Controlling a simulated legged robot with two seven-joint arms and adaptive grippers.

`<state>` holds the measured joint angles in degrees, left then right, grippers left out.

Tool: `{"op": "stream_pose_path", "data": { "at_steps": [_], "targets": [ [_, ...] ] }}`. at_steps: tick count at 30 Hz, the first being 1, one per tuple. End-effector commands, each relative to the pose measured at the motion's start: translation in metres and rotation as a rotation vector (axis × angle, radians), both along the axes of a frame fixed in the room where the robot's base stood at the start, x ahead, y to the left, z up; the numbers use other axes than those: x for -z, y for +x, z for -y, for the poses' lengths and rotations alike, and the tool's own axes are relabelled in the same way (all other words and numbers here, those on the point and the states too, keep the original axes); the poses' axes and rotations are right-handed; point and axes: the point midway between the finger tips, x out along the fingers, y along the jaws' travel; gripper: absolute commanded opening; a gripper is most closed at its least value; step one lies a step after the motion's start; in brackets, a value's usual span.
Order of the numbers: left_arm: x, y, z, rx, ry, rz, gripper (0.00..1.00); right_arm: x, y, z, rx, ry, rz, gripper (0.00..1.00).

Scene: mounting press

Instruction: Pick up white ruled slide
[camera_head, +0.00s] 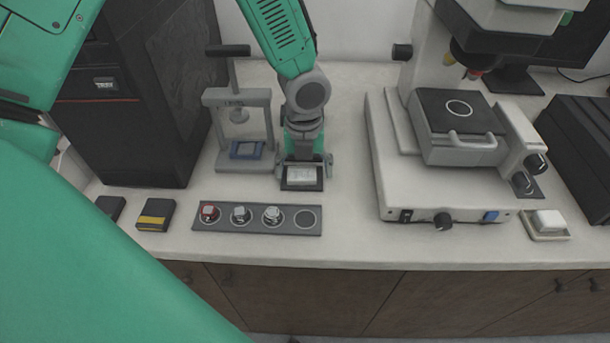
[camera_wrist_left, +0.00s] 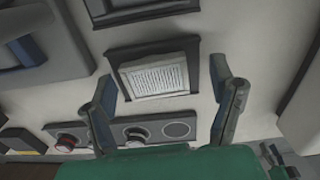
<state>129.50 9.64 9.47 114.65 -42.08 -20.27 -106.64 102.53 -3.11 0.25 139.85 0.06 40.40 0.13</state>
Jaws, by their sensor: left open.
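The white ruled slide (camera_head: 301,175) lies on a small dark holder (camera_head: 302,187) on the bench, right of the mounting press (camera_head: 238,110). In the left wrist view the slide (camera_wrist_left: 155,76) shows fine dark lines and sits within the dark frame of its holder (camera_wrist_left: 187,47). My left gripper (camera_head: 304,166) points down over the slide. Its fingers (camera_wrist_left: 161,84) are open, one on each side of the slide, with nothing held. I cannot tell how far the fingertips are above the bench. My right gripper is not in view.
A grey strip (camera_head: 258,228) with several round samples lies in front. A microscope (camera_head: 455,195) stands at right with a white block (camera_head: 548,220) beside it. A black computer case (camera_head: 125,120) and small dark boxes (camera_head: 155,215) are at left. Bench between slide and microscope is clear.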

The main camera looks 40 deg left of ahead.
Motion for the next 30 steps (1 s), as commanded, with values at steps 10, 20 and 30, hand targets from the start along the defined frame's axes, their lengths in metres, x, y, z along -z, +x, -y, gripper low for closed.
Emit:
{"op": "stream_pose_path", "data": {
  "at_steps": [10, 20, 30],
  "targets": [
    [0.000, 0.000, 0.000, 0.000, 0.001, 0.001, 0.32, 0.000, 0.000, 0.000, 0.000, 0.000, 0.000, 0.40],
    [-0.001, 0.000, 0.001, -0.001, 0.001, 0.001, 0.25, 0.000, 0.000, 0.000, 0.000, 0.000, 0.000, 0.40],
    [-0.054, 0.001, 0.000, -0.002, -0.002, 0.005, 0.25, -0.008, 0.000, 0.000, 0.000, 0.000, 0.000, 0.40]
  ]
}}
